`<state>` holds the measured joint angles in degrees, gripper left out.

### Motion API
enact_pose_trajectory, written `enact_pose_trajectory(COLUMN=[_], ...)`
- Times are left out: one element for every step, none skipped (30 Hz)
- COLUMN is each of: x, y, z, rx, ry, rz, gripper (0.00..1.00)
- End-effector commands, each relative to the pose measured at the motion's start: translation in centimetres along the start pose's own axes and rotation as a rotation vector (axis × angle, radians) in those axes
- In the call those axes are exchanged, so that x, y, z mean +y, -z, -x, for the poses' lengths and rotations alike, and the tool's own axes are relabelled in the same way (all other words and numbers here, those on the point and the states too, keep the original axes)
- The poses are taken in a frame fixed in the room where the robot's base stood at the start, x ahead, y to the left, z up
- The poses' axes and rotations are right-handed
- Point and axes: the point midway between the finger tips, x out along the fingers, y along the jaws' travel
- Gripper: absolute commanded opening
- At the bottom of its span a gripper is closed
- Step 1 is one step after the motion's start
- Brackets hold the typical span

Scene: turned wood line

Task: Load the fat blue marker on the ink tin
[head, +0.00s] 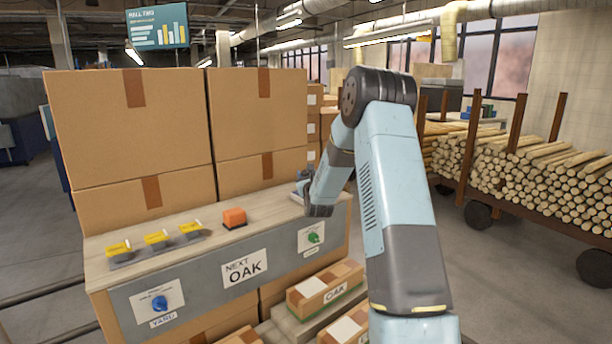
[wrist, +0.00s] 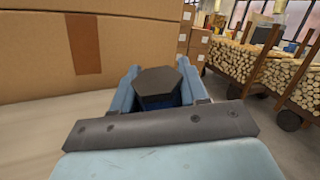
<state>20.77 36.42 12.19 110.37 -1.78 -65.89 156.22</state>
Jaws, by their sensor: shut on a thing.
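The fat blue marker (wrist: 158,86), with a dark six-sided end and a blue body, is between the fingers of my gripper (wrist: 160,97) in the wrist view. My gripper is shut on it. In the head view my gripper (head: 307,188) is low over the far right end of the bench top, partly hidden by my own arm. A small bluish-grey shape shows there, too small to tell apart. I cannot make out the ink tin in either view; my wrist and arm cover that end of the bench.
Large cardboard boxes (head: 135,120) stand along the back of the bench (head: 270,208). An orange block (head: 234,217) and a rack with yellow labels (head: 157,241) sit on the bench. A cart of logs (head: 540,180) is at right. Bench top between block and gripper is clear.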

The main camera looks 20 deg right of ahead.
Motion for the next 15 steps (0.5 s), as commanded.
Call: enact_pose_trajectory(x=[0.01, 0.02, 0.03, 0.04, 0.05, 0.06, 0.07, 0.07, 0.09, 0.10, 0.10, 0.11, 0.12, 0.13, 0.14], y=[0.05, 0.08, 0.12, 0.14, 0.17, 0.21, 0.23, 0.26, 0.30, 0.33, 0.36, 0.39, 0.42, 0.44, 0.48], z=[0.01, 0.01, 0.02, 0.03, 0.03, 0.04, 0.04, 0.05, 0.05, 0.06, 0.06, 0.07, 0.07, 0.08, 0.08], rx=[0.000, 0.000, 0.000, 0.000, 0.000, 0.000, 0.000, 0.000, 0.000, 0.000, 0.000, 0.000, 0.000, 0.000, 0.000], ry=[0.000, 0.000, 0.000, 0.000, 0.000, 0.000, 0.000, 0.000, 0.000, 0.000, 0.000, 0.000, 0.000, 0.000, 0.000], rz=[0.000, 0.000, 0.000, 0.000, 0.000, 0.000, 0.000, 0.000, 0.000, 0.000, 0.000, 0.000, 0.000, 0.000, 0.000], gripper=[0.13, 0.13, 0.13, 0.13, 0.13, 0.13, 0.13, 0.13, 0.13, 0.13, 0.13, 0.13, 0.13, 0.13, 0.13])
